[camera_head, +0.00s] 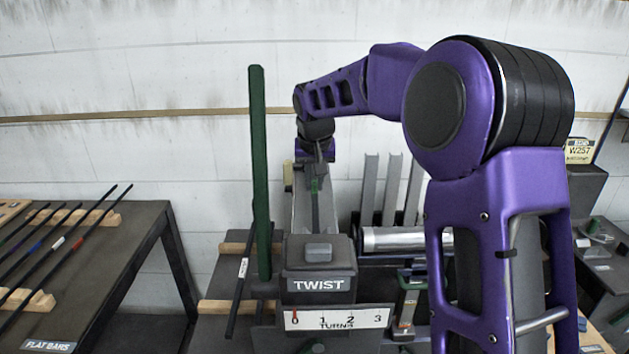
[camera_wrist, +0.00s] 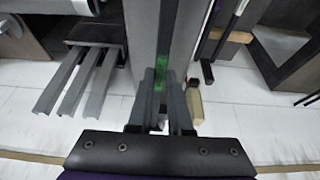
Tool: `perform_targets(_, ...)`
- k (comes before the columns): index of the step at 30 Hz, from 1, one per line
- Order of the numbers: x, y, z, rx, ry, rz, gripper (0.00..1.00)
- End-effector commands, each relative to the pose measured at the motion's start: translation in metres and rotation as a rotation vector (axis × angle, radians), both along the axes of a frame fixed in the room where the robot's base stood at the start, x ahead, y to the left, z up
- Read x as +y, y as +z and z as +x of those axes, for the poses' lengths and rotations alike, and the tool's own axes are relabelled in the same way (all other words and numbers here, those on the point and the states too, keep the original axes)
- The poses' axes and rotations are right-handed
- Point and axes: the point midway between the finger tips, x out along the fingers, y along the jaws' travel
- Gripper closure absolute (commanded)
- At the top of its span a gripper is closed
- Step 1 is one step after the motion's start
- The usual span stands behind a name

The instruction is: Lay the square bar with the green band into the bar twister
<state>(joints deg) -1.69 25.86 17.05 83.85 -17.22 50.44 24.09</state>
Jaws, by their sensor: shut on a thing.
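My gripper (camera_head: 318,155) is shut on the dark square bar (camera_head: 316,213) with the green band (camera_head: 314,186). In the wrist view the green band (camera_wrist: 161,70) shows just beyond my fingertips (camera_wrist: 160,118). The bar points away from my gripper along the grey bed of the bar twister (camera_wrist: 143,30), seen over it. Whether the bar touches the bed, I cannot tell. The twister's head (camera_head: 318,262) is a dark box marked TWIST, with a turns scale (camera_head: 337,318) below it. A long green lever (camera_head: 260,170) stands upright at its left. The bar's near end is unclear at the head.
A table at left holds several flat bars (camera_head: 70,240) on wooden rests. Grey upright channels (camera_head: 392,190) and a metal cylinder (camera_head: 392,239) stand right of the twister. Another dark bar (camera_head: 240,275) lies left of it.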

Motion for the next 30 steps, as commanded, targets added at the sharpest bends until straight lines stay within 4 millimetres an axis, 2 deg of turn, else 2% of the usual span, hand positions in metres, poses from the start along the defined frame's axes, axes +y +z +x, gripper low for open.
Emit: perform_targets(30,0.0004,-0.0037,-0.0006,-0.004,0.0,0.001,1.0)
